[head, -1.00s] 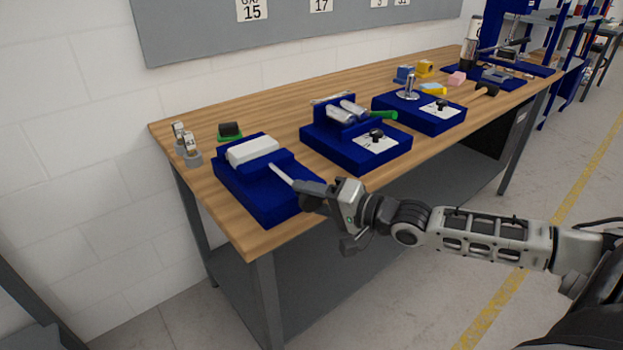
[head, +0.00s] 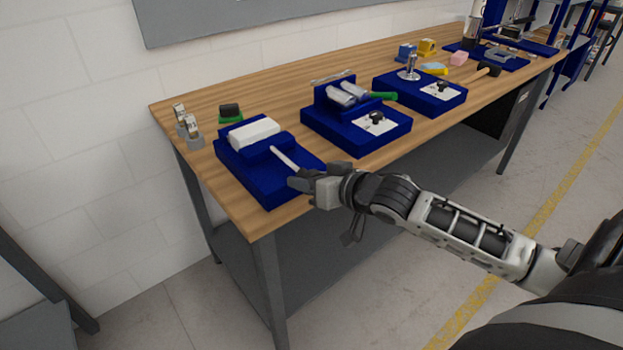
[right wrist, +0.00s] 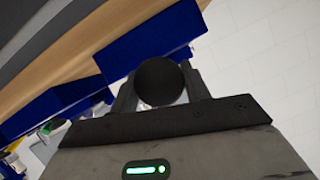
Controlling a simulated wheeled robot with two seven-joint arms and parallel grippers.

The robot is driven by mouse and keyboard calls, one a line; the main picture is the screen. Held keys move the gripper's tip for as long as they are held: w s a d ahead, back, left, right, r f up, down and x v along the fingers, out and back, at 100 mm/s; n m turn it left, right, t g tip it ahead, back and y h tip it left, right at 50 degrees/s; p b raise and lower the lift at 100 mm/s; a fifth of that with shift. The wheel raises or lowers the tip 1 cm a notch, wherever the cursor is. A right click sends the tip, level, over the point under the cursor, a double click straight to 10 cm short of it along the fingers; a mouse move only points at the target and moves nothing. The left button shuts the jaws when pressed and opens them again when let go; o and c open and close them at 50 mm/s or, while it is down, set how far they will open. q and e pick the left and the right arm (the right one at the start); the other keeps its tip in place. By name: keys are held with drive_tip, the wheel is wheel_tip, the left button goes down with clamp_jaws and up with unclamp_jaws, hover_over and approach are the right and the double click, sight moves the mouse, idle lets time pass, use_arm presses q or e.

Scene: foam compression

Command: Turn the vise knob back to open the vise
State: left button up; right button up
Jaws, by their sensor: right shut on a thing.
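The blue vise (head: 262,182) sits at the near left end of the workbench, with a white foam block (head: 254,132) in it. Its silver screw rod (head: 285,158) sticks out toward my right gripper (head: 304,178). In the right wrist view the dark round vise knob (right wrist: 160,82) lies between the two fingers of my right gripper (right wrist: 162,88), which is shut on it. The blue vise body (right wrist: 148,42) shows behind the knob. In the head view the fingers hide the knob. My left gripper is not in view.
Right of the vise stand a blue fixture (head: 352,128) with metal cylinders and another blue fixture (head: 425,95). Small metal weights (head: 186,125) and a green-and-black brush-like item (head: 229,113) lie at the left. The bench (head: 205,97) is bare along its back left.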

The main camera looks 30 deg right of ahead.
drive_tip(key=n+h, duration=0.2)
drive_tip(key=n, duration=0.1)
drive_tip(key=shift+a, duration=0.1)
drive_tip(key=n+h, duration=0.2)
drive_tip(key=n, duration=0.1)
drive_tip(key=shift+f+t, duration=0.1)
drive_tip(key=shift+t, duration=0.2)
drive_tip(key=n+h, duration=0.2)
drive_tip(key=shift+a+n+t, duration=0.1)
drive_tip(key=shift+n+t, duration=0.2)
drive_tip(key=shift+n, duration=0.1)
drive_tip(key=shift+f+n+t+h+b, duration=0.1)
drive_tip(key=shift+n+t+h+b, duration=0.4)
drive_tip(key=shift+n, duration=1)
